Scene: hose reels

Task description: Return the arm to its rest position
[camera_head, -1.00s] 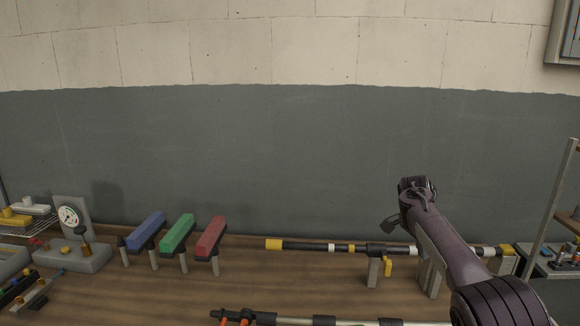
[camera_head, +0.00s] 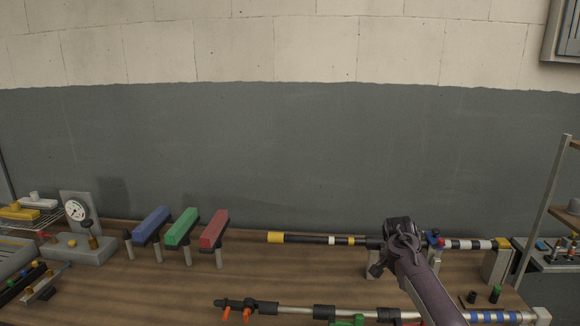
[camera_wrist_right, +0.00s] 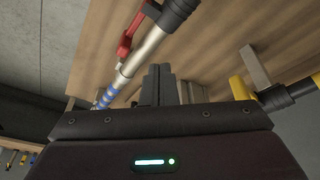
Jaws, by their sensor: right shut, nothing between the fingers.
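My right gripper (camera_head: 378,266) is at the end of my dark arm, which comes in from the lower right in the head view. It is over the bench, in front of the back rod (camera_head: 305,239) with yellow and white bands, and covers part of it. In the right wrist view the fingers (camera_wrist_right: 160,85) are together with nothing held between them. A silver and blue-banded pole (camera_wrist_right: 140,55) with a red clamp runs past the fingers there. My left gripper is not in view.
The wooden bench (camera_head: 170,285) carries blue (camera_head: 151,224), green (camera_head: 182,228) and red (camera_head: 214,230) blocks on posts. A gauge stand (camera_head: 77,210) is at left. A front pole (camera_head: 290,310) lies along the near edge. A metal shelf (camera_head: 548,205) stands at right.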

